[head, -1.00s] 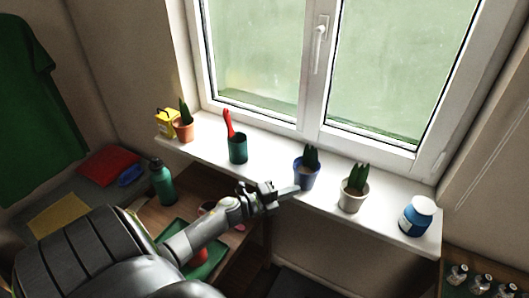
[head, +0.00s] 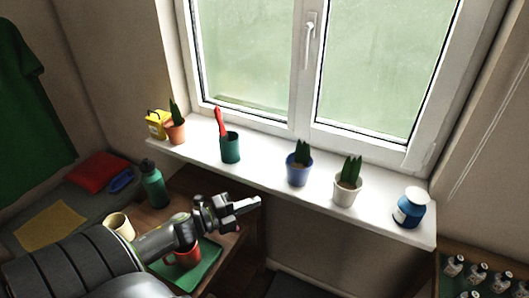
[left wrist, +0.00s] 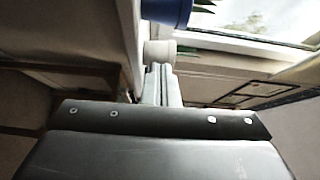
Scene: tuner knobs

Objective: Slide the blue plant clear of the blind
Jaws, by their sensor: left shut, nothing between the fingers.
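The blue plant (head: 299,172), a blue pot with dark green spiky leaves, stands upright on the white windowsill (head: 270,178). It is between the green pot and the white-potted plant. Its blue pot shows at the top of the left wrist view (left wrist: 167,10). My left gripper (head: 256,203) is shut and empty, below and left of the blue plant, in front of the sill and apart from it. Its fingers also show in the left wrist view (left wrist: 161,80). No blind is clearly visible across the window. My right gripper is not in view.
On the sill stand a yellow can (head: 157,124), a terracotta-potted plant (head: 176,133), a green pot (head: 230,148) with a red-handled tool, a white-potted plant (head: 346,190) and a blue jar (head: 409,210). Below are a green bottle (head: 153,185) and a red mug (head: 185,257).

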